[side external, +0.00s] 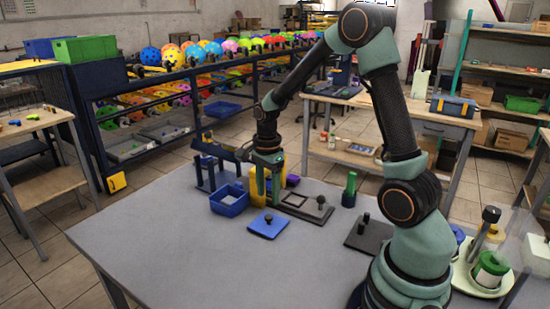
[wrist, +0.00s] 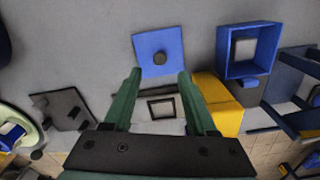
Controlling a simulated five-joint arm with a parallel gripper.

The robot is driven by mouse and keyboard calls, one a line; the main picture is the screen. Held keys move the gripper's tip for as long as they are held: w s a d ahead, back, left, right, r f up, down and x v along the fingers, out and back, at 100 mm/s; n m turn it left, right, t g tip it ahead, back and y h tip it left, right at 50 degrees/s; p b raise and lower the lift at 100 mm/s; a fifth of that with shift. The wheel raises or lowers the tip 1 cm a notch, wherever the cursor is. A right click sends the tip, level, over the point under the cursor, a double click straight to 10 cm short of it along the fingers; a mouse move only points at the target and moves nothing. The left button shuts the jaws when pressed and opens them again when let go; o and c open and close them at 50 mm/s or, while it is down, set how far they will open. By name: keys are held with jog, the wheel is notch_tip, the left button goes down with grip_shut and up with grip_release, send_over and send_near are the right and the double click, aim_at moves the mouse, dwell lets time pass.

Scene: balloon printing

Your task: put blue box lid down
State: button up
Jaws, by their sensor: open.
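The blue box lid (side external: 262,231), a flat square with a dark round knob, lies on the grey table. It also shows in the wrist view (wrist: 146,43), top centre. The blue box (side external: 233,209) stands open to its left; in the wrist view the box (wrist: 227,52) is right of the lid, with a pale square inside. My gripper (side external: 268,194) is above the table, just behind the lid in the side view. In the wrist view my gripper (wrist: 160,74) has its two green fingers apart, with nothing held between them. The lid's knob shows beyond the fingertips.
A yellow block (side external: 257,190) stands behind my gripper, beside a dark blue stand (side external: 208,176). A grey plate with a square frame (side external: 306,207) lies to the right, near a green-topped post (side external: 350,190) and a dark knobbed plate (side external: 367,237). The table's front left is clear.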

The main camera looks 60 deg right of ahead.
jog(key=s+a+r+n+t, duration=0.2)
jog(key=s+a+r+n, duration=0.2)
jog(key=a+r+n, duration=0.2)
jog(key=s+a+r+n+t, duration=0.3)
jog(key=a+r+n, duration=0.3)
jog(key=n, duration=0.9)
notch_tip(320, 180, up, 4)
jog(key=shift+s+a+f+t, duration=0.2)
jog(key=shift+s+t, duration=0.1)
jog(key=shift+s, duration=0.45)
